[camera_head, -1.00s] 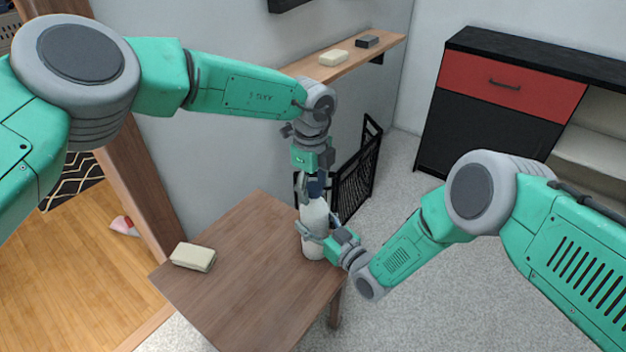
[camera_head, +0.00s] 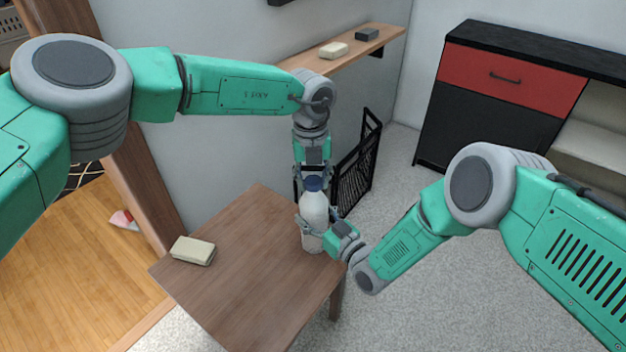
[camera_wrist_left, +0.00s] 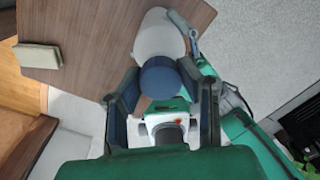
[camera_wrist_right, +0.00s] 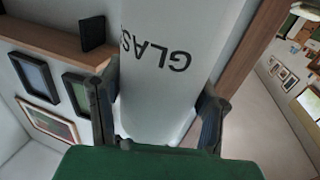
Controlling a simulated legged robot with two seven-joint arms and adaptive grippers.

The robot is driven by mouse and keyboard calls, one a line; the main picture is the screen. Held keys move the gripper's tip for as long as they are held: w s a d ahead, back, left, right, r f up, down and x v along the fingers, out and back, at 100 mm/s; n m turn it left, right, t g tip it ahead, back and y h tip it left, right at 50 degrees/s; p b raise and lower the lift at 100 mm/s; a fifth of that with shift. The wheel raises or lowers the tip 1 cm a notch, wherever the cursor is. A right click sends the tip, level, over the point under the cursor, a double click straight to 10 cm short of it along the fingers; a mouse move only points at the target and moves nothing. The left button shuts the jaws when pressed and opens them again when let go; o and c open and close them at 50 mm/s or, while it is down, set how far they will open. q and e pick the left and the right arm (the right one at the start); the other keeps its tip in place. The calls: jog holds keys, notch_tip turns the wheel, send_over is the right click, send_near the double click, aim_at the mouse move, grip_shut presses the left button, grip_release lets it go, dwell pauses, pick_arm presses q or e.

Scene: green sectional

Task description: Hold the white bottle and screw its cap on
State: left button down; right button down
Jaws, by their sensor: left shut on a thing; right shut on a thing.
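The white bottle (camera_head: 314,212) stands upright at the right corner of the small wooden table. Its dark blue cap (camera_head: 314,184) sits at the top of the bottle, and the cap also shows in the left wrist view (camera_wrist_left: 160,78). My left gripper (camera_head: 312,180) is at the cap from above and behind, shut on it with a finger on either side. My right gripper (camera_head: 314,228) is shut around the bottle's body from the right. The right wrist view shows the white bottle (camera_wrist_right: 165,75) with dark lettering between the fingers. Whether cap and neck threads meet is hidden.
The wooden table (camera_head: 245,270) has free room left of the bottle. A cream block (camera_head: 193,251) lies near its left edge. A wall shelf (camera_head: 375,43) with two small blocks is behind, and a black rack (camera_head: 355,175) stands behind the bottle.

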pick_arm(q)
jog(key=m, duration=0.4)
jog(key=shift+m, duration=0.3)
jog(key=m, duration=0.6)
jog(key=shift+w+m, duration=0.1)
jog(key=shift+m, duration=0.2)
jog(key=m, duration=1.1)
jog(key=shift+w+m, duration=0.1)
jog(key=shift+m, duration=0.3)
jog(key=c, duration=1.4)
grip_release()
jog(key=o, duration=0.4)
jog(key=shift+c, duration=0.2)
jog(key=shift+d, duration=0.1)
notch_tip(320, 180, up, 12)
